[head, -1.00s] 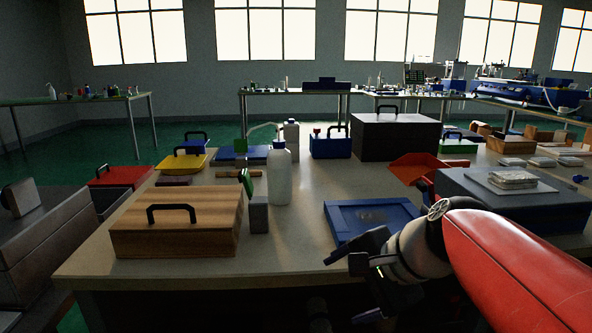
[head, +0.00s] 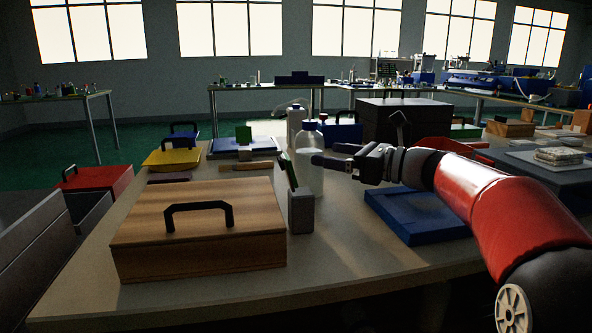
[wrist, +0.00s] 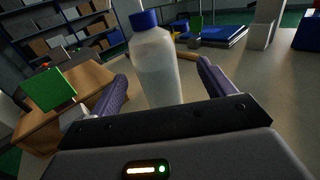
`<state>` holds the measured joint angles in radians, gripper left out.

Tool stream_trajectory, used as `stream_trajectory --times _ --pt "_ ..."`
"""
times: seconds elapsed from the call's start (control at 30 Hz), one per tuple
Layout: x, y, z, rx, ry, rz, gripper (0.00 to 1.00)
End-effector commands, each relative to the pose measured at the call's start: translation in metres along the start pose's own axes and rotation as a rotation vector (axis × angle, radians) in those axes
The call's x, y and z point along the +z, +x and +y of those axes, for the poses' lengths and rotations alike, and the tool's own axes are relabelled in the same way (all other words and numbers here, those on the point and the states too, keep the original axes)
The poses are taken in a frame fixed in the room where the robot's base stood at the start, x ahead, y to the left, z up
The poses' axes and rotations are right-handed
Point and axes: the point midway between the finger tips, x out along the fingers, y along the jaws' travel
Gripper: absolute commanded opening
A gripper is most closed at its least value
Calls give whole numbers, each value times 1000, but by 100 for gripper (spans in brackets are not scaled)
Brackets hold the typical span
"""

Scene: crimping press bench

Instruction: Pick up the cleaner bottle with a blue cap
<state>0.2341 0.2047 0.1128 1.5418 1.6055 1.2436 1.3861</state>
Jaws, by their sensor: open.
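The cleaner bottle (head: 310,178), pale and translucent with a blue cap, stands upright on the table behind the wooden box. In the wrist view the bottle (wrist: 156,66) is at the middle, its blue cap near the top edge. My gripper (head: 330,157) is level with the bottle's upper body in the head view, coming from the right. In the wrist view my gripper (wrist: 164,80) is open, with one purple-grey finger left and one right of the bottle. The fingers look apart from it; how deep it lies between them is hard to tell. The bottle's base is hidden there.
A wooden box (head: 195,255) with a black handle stands at the front left. A grey holder (head: 301,212) with a green item stands just before the bottle. A second white bottle (head: 295,122) is behind it. A blue tray (head: 410,218) lies right, under my arm.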

Motion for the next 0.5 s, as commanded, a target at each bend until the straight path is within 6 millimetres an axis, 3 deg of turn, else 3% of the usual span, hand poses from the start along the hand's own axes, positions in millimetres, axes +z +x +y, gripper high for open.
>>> stream_trajectory --times 0.5 --pt "4 66 7 3 3 -2 82"
